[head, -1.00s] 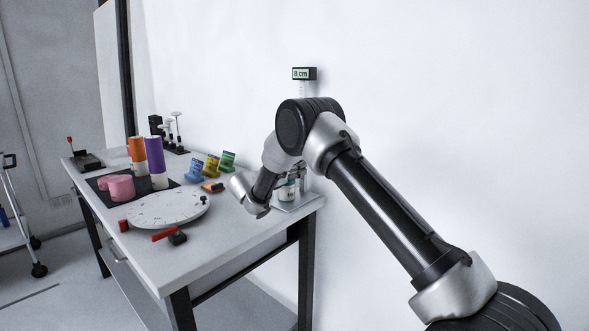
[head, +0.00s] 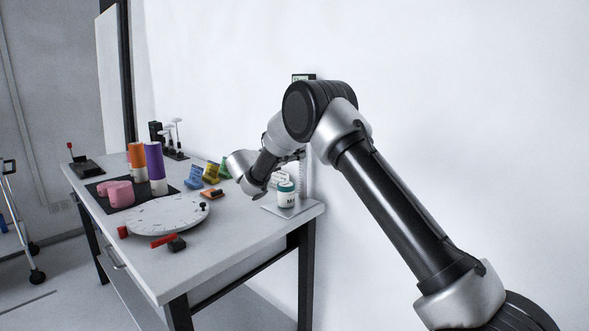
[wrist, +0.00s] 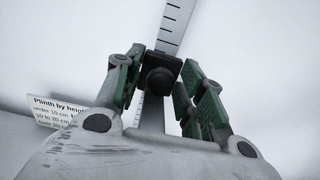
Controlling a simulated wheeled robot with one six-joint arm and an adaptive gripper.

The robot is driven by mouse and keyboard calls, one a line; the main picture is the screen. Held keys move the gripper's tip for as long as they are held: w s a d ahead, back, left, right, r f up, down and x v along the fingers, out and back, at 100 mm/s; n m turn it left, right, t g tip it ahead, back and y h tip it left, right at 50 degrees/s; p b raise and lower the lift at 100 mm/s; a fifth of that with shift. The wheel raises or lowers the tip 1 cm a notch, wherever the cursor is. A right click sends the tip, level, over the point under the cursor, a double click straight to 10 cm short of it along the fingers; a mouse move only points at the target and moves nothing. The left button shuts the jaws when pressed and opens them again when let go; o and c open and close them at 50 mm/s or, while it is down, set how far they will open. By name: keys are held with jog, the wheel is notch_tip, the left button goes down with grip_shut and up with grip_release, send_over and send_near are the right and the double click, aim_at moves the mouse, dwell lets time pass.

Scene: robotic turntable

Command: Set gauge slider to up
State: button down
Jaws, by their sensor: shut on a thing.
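In the head view my gripper (head: 292,157) is beside the strip (head: 304,178), above the table's right corner, and the slider is hidden there. The gauge's display (head: 303,77) on the wall is mostly covered by my arm, so its reading cannot be told.
A white jar with a teal lid (head: 286,195) stands on a plate below my gripper. The round turntable (head: 165,216), purple cylinder (head: 156,170) and colored bins (head: 211,173) stand farther left.

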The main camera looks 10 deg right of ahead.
notch_tip(320, 180, up, 13)
jog(key=shift+r, duration=0.15)
jog(key=c, duration=1.3)
grip_release()
jog(key=shift+r, duration=0.1)
jog(key=shift+o, duration=0.3)
jog(key=v, duration=1.2)
